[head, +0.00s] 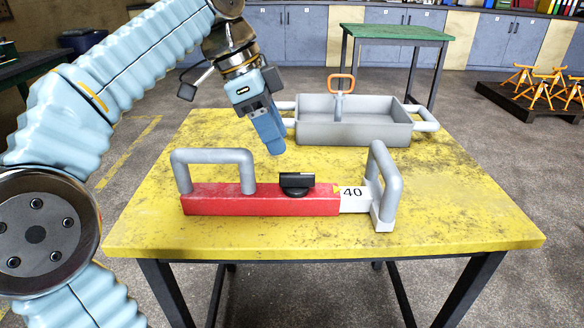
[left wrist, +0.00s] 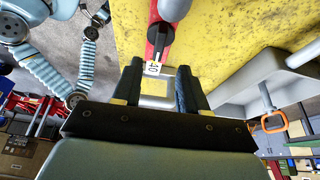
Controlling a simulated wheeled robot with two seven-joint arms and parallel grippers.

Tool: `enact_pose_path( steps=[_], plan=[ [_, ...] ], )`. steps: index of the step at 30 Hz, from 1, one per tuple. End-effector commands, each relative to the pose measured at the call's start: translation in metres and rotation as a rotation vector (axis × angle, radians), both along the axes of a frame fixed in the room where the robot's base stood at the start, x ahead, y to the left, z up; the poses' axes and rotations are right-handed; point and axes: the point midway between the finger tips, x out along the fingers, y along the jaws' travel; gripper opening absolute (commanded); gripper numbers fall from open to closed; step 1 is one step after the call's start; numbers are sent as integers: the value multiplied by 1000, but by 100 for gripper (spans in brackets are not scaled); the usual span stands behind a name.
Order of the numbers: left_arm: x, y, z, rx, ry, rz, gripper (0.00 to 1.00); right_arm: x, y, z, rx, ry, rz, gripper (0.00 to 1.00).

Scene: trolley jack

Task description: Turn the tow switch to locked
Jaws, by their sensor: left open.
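A red bar (head: 260,201) lies across the yellow table, with a grey loop handle (head: 213,156) on its left part. A black switch (head: 297,181) sits on top near its right end, its grip lying roughly along the bar. A white plate marked 40 (head: 352,194) extends from the right end to a second grey handle (head: 388,180). My left gripper (head: 275,148) is above and behind the switch, pointing down, apart from it. In the left wrist view its fingers (left wrist: 160,72) are spread and empty, with the black switch (left wrist: 160,38) beyond them. My right gripper is not seen.
A grey tray (head: 350,130) with an orange-handled tool (head: 341,82) stands at the back of the yellow table (head: 455,215). The table's front and right areas are clear. A green table (head: 395,32) and orange stands (head: 545,82) are farther back.

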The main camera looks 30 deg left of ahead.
Motion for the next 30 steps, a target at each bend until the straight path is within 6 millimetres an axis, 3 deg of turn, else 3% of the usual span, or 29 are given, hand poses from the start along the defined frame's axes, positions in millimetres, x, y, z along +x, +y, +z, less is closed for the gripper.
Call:
enact_pose_path(
  steps=[3,9,15,23,30],
  plan=[
    [5,-10,-30,0,2,-1,43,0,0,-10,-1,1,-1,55],
    [12,-22,-60,-1,1,-2,43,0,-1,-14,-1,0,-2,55],
    [15,-26,-73,-1,-1,0,43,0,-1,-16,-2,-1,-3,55],
    [16,-27,-74,0,-2,-1,43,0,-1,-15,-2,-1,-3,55],
    [16,-26,-74,-1,-1,-1,6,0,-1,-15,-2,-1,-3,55]
  ],
)
